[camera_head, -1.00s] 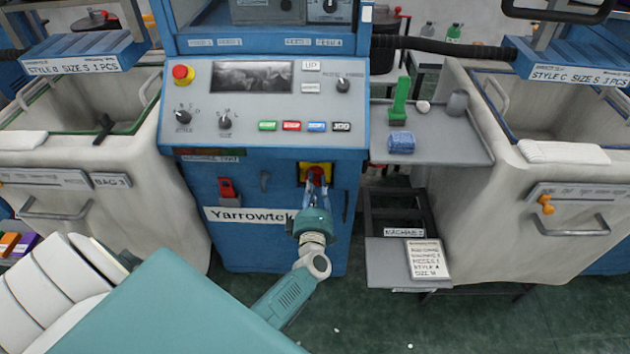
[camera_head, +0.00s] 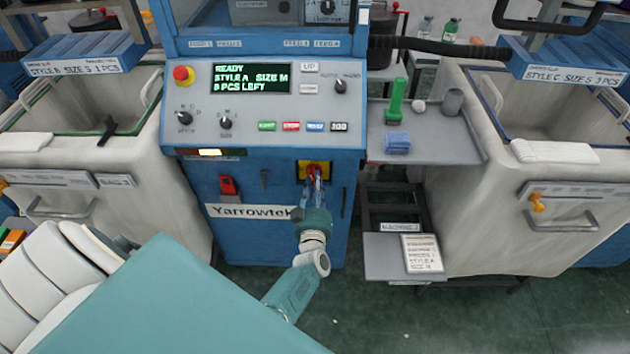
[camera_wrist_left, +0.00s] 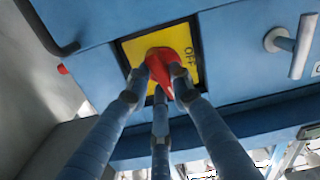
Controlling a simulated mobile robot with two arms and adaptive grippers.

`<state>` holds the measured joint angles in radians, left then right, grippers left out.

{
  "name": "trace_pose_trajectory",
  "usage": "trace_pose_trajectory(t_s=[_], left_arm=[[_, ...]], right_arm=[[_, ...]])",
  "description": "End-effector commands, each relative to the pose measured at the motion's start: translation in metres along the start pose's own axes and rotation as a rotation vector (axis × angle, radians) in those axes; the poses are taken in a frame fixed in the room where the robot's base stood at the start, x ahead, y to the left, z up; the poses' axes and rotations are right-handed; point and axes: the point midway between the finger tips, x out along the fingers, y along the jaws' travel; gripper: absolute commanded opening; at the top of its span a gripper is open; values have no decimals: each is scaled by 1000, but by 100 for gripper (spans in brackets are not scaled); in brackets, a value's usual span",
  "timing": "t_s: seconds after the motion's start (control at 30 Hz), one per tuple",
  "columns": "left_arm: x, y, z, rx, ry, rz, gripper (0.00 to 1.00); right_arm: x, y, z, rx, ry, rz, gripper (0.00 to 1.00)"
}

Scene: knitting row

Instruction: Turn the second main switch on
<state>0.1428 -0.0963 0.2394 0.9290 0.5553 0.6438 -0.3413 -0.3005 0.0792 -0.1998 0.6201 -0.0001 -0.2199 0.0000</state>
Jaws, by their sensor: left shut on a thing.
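The main switch is a red rotary handle (camera_wrist_left: 164,64) on a yellow plate (camera_wrist_left: 190,43), on the lower front of the blue Yarrowtek machine (camera_head: 268,243). The word OFF shows on the plate beside the handle in the wrist view. In the head view the yellow plate (camera_head: 327,168) is partly covered. My left gripper (camera_head: 315,177) is shut on the red handle; its fingers (camera_wrist_left: 158,88) close around it in the wrist view. The machine's display (camera_head: 251,79) is lit with READY, STYLE A, SIZE M and a PCS LEFT line. My right gripper is not in view.
A red lockout-like part (camera_head: 228,187) hangs left of the switch. A grey shelf (camera_head: 440,150) with a green item (camera_head: 396,98) and a blue item (camera_head: 397,142) juts out right. Pale fabric bins (camera_head: 80,170) (camera_head: 500,190) flank the machine. Green floor is open in front.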

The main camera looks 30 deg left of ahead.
Motion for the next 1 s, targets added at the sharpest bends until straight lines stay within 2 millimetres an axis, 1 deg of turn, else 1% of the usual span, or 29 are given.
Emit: trace_pose_trajectory(t_s=[0.2, 0.4, 0.63, 1.0], left_arm=[[0, 0, 1, 141, -3, -1, 0], [0, 0, 2, 224, -3, 0, 0], [0, 0, 2, 264, -2, 0, 0], [0, 0, 2, 271, -2, 0, 0]], right_arm=[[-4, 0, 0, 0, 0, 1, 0], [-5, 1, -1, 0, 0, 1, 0], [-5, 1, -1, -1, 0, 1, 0], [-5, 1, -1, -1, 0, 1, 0]])
